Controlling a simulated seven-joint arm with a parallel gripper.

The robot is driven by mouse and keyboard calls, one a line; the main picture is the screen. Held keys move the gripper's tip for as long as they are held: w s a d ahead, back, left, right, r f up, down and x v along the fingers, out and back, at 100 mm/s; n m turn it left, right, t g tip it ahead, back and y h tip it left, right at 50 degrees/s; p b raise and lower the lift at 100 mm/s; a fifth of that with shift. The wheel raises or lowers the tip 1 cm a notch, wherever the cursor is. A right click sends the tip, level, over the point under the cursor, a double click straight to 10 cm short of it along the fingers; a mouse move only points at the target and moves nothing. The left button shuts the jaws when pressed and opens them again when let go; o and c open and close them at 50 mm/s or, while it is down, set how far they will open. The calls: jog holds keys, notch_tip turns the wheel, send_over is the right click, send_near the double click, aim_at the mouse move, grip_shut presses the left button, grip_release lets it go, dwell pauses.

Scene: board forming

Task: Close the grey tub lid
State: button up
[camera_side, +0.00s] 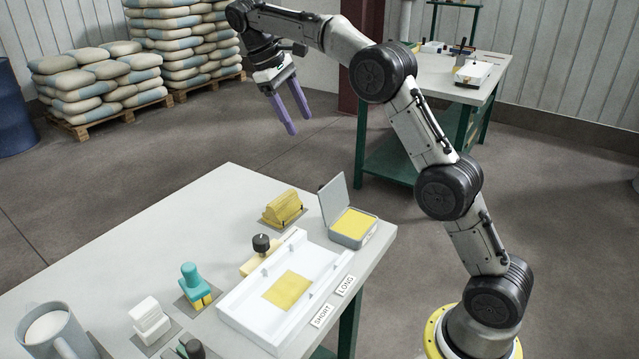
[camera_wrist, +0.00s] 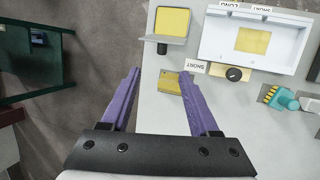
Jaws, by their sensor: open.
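The grey tub (camera_side: 352,240) sits at the table's back right corner, filled with yellow material. Its grey lid (camera_side: 333,198) stands open, roughly upright along the tub's left edge. In the wrist view the tub (camera_wrist: 172,22) is at the top, and the lid (camera_wrist: 163,40) shows nearly edge-on, with a small dark knob (camera_wrist: 162,48) beside it. My gripper (camera_side: 299,125) is open and empty, high above the table's back edge and apart from the lid. In the wrist view its fingers (camera_wrist: 160,73) point toward the table with the lid beyond their tips.
A yellow block (camera_side: 283,207) lies left of the lid. A white tray (camera_side: 240,303) with a yellow sheet is in front, beside a black-knobbed tool (camera_side: 261,243). Teal (camera_side: 194,284) and white (camera_side: 149,318) stamps and a mug (camera_side: 52,332) stand further left. The table's back left is clear.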

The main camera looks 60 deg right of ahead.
jog(key=g, duration=0.1)
send_near(321, 186)
jog(key=x, duration=0.9)
jog(key=shift+d+f, duration=0.1)
grip_shut()
dwell(1.4)
